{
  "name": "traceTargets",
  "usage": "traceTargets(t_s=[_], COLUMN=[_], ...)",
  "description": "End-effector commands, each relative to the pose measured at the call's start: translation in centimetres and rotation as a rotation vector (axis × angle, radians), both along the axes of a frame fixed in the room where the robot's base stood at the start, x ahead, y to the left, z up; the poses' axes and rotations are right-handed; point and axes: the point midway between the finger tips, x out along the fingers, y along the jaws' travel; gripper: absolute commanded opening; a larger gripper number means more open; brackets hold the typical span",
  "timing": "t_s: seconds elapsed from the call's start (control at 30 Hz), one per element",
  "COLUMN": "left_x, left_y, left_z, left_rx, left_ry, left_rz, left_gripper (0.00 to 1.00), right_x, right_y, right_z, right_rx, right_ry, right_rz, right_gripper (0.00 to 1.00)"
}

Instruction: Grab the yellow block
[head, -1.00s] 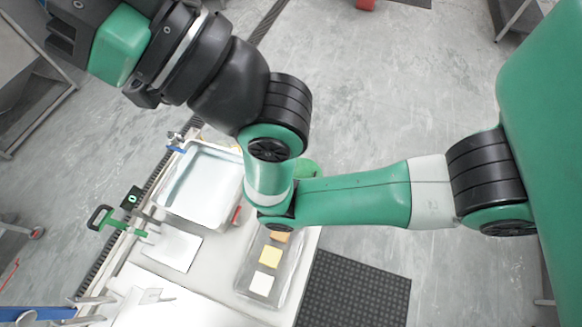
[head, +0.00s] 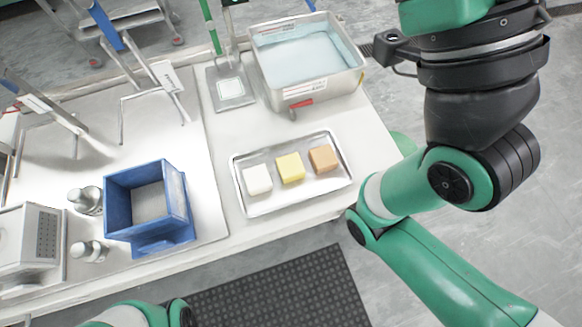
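The yellow block (head: 290,168) lies in a shallow metal tray (head: 262,208) on the white table, between a white block (head: 257,179) and an orange block (head: 323,158). The blocks form a row. No gripper is near or touching the yellow block. My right arm stands to the right of the tray and runs up out of the top edge of the head view, so its gripper is out of the picture. Only a small part of my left arm shows at the bottom edge, and its gripper is also out of the picture.
A metal basin (head: 356,78) with a pale blue inside stands behind the tray. A scale-like plate (head: 231,88) lies left of it. A blue open box (head: 150,247) stands left of the tray, beside small metal containers (head: 86,200). Table space between box and tray is clear.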

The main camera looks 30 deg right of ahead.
Motion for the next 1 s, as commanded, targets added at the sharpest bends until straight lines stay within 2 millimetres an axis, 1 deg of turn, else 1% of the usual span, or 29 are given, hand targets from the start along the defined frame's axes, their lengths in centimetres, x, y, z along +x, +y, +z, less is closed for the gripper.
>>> traceTargets(t_s=[0.37,0.4,0.47,0.5,0.67,0.7,0.77,1.0], left_x=[0.02,0.02,0.02,0.02,0.02,0.02,0.02,0.02], left_y=[0.0,0.0,0.0,0.0,0.0,0.0,0.0,0.01], left_z=[-0.05,-0.05,-0.06,-0.06,-0.06,-0.06,-0.06,-0.06], left_rx=[0.0,0.0,0.0,0.0,0.0,0.0,0.0,-0.003], left_ry=[0.001,0.001,0.001,0.001,0.001,0.001,0.001,0.001], left_rz=[0.0,0.0,0.0,0.0,0.0,0.0,0.0,-0.004], left_gripper=[0.32,0.36,0.46,0.54,0.82,0.9,1.0,1.0], right_x=[0.02,0.02,0.02,0.02,0.02,0.02,0.02,0.02], right_y=[0.0,0.0,0.0,0.0,0.0,0.0,0.0,0.0], right_z=[-0.05,-0.05,-0.05,-0.05,-0.06,-0.06,-0.06,-0.06], right_rx=[0.0,0.0,0.0,0.0,0.0,0.0,0.0,0.0], right_ry=[0.001,0.001,0.001,0.001,0.001,0.001,0.001,0.001], right_rz=[0.0,0.0,0.0,0.0,0.0,0.0,0.0,0.0], right_gripper=[0.0,0.0,0.0,0.0,0.0,0.0,0.0,0.0])
